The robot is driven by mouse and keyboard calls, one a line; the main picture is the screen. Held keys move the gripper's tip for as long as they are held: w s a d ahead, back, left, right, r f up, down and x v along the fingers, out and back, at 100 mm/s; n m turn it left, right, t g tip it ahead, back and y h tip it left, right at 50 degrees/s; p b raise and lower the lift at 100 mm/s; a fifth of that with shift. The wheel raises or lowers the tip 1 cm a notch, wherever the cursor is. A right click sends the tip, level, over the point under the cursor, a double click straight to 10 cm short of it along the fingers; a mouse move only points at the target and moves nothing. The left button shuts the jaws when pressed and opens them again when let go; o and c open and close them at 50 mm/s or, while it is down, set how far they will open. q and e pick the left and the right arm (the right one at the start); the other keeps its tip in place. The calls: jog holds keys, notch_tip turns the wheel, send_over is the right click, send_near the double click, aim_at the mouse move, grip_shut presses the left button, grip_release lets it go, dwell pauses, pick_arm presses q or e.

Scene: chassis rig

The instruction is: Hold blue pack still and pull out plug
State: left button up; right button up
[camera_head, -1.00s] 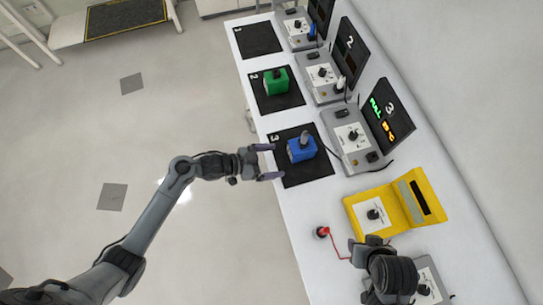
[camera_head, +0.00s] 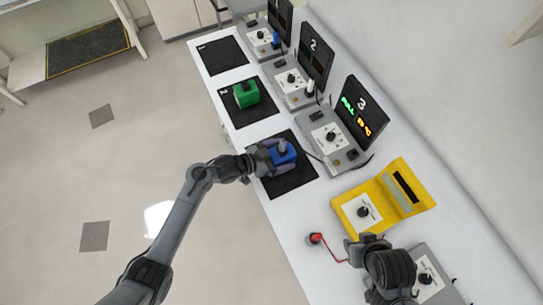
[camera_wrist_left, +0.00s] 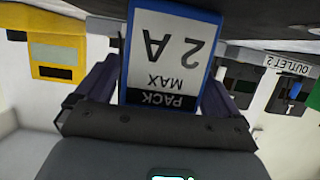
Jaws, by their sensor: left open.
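The blue pack (camera_head: 285,157) sits on the black mat numbered 3 (camera_head: 292,182), with a grey plug (camera_head: 283,146) upright in its top. A thin dark cable runs from near the pack to the grey station behind it. My left gripper (camera_head: 272,155) is open, with its fingers around the pack. In the left wrist view the pack (camera_wrist_left: 172,50) stands between the two fingers, its label reading "PACK MAX 2 A" upside down; contact cannot be told. My right gripper (camera_head: 368,244) is near the yellow unit; its fingers are largely hidden by its wrist.
The yellow tester (camera_head: 413,188) stands right of the pack, with a red probe (camera_head: 315,238) on the table. A green pack (camera_head: 246,93) sits on the mat to the left. Grey stations with screens, including screen 3 (camera_head: 361,112), line the back.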

pick_arm(q)
jog(key=shift+w+d+f, duration=0.15)
jog(key=shift+d, duration=0.15)
jog(key=c, duration=1.4)
